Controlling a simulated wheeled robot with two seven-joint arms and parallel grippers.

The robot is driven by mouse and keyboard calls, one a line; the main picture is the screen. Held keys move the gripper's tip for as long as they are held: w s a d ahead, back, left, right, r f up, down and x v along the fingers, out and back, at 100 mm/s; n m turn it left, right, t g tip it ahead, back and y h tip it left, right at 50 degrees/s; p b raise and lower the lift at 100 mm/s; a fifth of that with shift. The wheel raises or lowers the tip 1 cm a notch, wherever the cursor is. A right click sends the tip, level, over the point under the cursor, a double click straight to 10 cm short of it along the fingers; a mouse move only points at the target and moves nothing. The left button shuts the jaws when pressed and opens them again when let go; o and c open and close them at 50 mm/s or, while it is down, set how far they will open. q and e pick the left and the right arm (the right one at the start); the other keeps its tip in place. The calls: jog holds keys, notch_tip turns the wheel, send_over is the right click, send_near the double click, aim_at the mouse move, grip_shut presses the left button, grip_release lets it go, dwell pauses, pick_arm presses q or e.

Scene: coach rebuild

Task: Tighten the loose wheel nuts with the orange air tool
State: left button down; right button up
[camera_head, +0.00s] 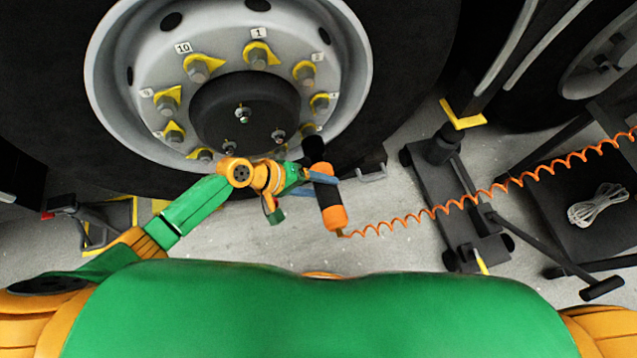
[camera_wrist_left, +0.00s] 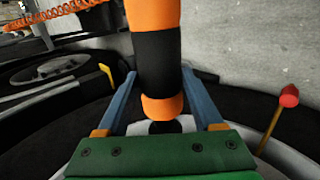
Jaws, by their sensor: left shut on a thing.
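The orange and black air tool (camera_head: 329,198) is upright in the head view, below and right of the wheel hub, with a coiled orange hose at its lower end. My left gripper (camera_head: 322,180) is shut on it, and the blue fingers flank its body in the left wrist view (camera_wrist_left: 158,95). The wheel (camera_head: 130,120) has a grey rim and a dark hub (camera_head: 245,108). Several nuts with yellow pointers ring the hub, such as the nut at label 1 (camera_head: 258,58) and the nut at label 10 (camera_head: 198,70). The lower right nuts are partly hidden. My right gripper is out of view.
A trolley jack (camera_head: 455,205) stands on the floor right of the wheel. The coiled orange hose (camera_head: 480,195) crosses above it to the right. A dark bench or cart (camera_head: 590,235) holds a coil of white cable (camera_head: 598,205). Bare floor shows below the wheel.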

aim_at(313, 168)
pick_arm(q)
jog(key=shift+w, duration=0.25)
jog(key=shift+w+a+b, duration=0.2)
jog(key=shift+w+b, duration=0.25)
jog(key=shift+b, duration=0.05)
jog(key=shift+w, duration=0.25)
jog(key=shift+w+a+b, duration=0.3)
jog(key=shift+w+b, duration=0.3)
jog(key=shift+w, duration=0.05)
jog(key=shift+w+a+b, duration=0.15)
jog(key=shift+w+b, duration=0.2)
jog(key=shift+w, duration=0.1)
dwell(0.5)
jog(key=shift+w+a+r, duration=0.1)
jog(key=shift+w+r, duration=0.1)
jog(key=shift+w, duration=0.05)
dwell(1.4)
